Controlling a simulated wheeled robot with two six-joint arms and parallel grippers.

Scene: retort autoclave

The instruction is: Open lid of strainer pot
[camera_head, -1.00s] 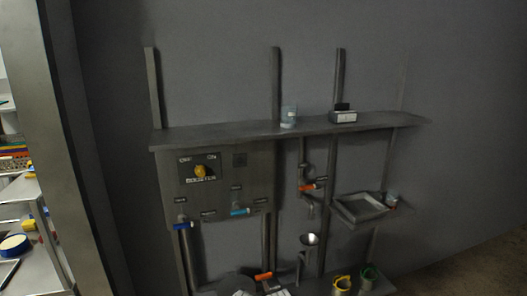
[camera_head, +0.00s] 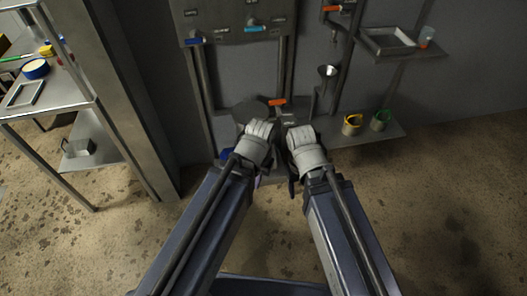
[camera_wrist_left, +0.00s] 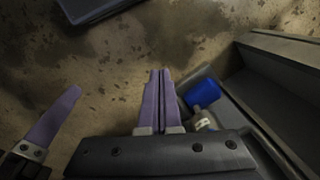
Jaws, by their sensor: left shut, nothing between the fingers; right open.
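A dark round vessel (camera_head: 248,111) stands on the low shelf against the wall, partly hidden behind my left wrist. It may be the strainer pot; I cannot make out a lid. An orange handle (camera_head: 277,102) shows beside it. My left gripper (camera_head: 258,180) is in front of the low shelf; its purple fingers (camera_wrist_left: 160,100) are pressed together and empty in the left wrist view. My right gripper (camera_head: 291,187) is beside it to the right, apart from it and open.
A blue-ended part (camera_wrist_left: 203,92) is close right of my left fingers. A yellow-rimmed cup (camera_head: 351,125) and a green-rimmed cup (camera_head: 380,120) stand on the low shelf. A funnel (camera_head: 327,72) hangs above. A metal rack (camera_head: 62,107) is at left. Floor at right is clear.

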